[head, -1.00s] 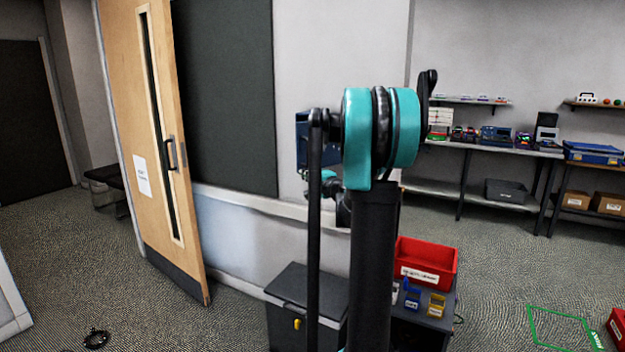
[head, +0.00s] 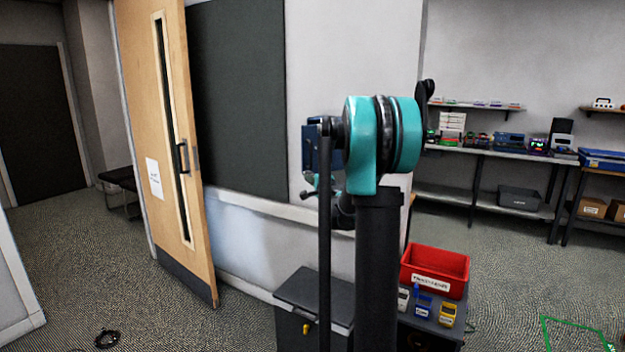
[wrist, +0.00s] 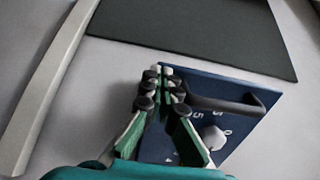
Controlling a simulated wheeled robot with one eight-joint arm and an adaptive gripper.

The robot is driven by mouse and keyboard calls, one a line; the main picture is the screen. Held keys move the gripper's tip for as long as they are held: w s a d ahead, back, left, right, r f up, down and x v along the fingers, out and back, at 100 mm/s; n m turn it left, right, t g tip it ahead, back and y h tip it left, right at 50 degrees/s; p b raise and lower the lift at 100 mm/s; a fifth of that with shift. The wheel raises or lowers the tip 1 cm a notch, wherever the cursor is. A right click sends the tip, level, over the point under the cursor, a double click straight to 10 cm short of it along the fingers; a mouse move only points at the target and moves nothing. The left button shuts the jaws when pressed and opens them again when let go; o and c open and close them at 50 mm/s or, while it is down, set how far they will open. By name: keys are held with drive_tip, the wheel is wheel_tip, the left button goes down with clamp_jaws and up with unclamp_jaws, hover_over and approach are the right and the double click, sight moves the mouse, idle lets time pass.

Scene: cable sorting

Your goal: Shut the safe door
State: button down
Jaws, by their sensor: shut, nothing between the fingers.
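The safe door is a dark blue panel (wrist: 215,92) with a pale round dial (wrist: 213,137), white numerals and a dark bar handle (wrist: 225,104) in the wrist view. My gripper (wrist: 163,82) is shut and empty, its fingers overlapping the door's left part in the picture. I cannot tell whether the fingertips touch it. In the head view a dark blue part of the safe (head: 308,148) shows at the wall, mostly hidden behind my arm. How far the door stands open is not clear.
A wooden door (head: 165,140) stands ajar at left. Below my arm are a grey lidded bin (head: 310,295) and a red crate (head: 437,272) on a low dark cabinet. A black cable coil (head: 107,339) lies on the floor. A workbench (head: 490,150) lines the back right.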

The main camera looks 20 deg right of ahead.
drive_tip(key=w+d+m+g+h, duration=0.1)
drive_tip(key=w+d+m+h, duration=0.3)
drive_tip(key=w, duration=1.9)
drive_tip(key=m+h, duration=0.3)
drive_tip(key=h, duration=0.4)
drive_tip(key=shift+g, duration=0.3)
drive_tip(key=shift+w+d+r, duration=0.1)
drive_tip(key=shift+r, duration=0.05)
